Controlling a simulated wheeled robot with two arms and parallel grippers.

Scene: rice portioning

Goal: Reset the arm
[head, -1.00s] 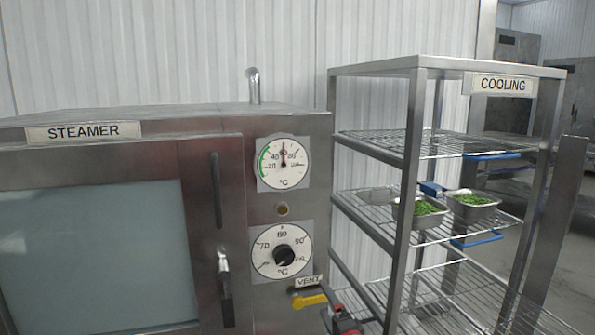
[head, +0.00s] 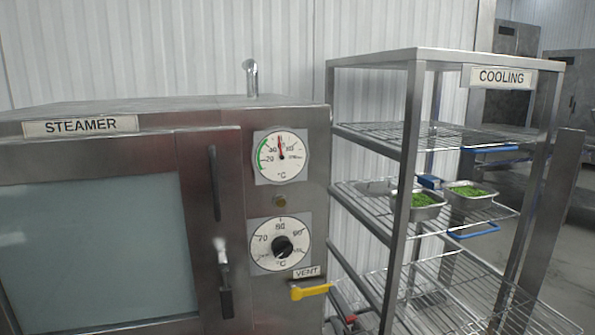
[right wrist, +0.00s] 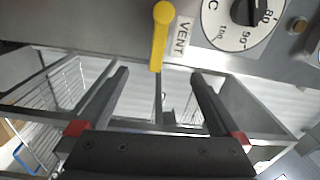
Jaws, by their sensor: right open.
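My right gripper (head: 345,312) shows only in small part at the bottom of the head view, below the yellow vent lever (head: 312,291). In the right wrist view my right gripper (right wrist: 160,75) is open, with its two dark fingers apart and nothing between them. The yellow lever (right wrist: 160,35) lies just beyond the fingertips there, apart from both fingers, beside the VENT label (right wrist: 182,37). My left gripper is not in view.
The steamer (head: 150,150) stands at the left with its door shut. A gauge (head: 281,157) and a dial (head: 280,245) sit on its front. The cooling rack (head: 410,150) at the right holds two pans of green food (head: 416,203) (head: 468,195) on a wire shelf.

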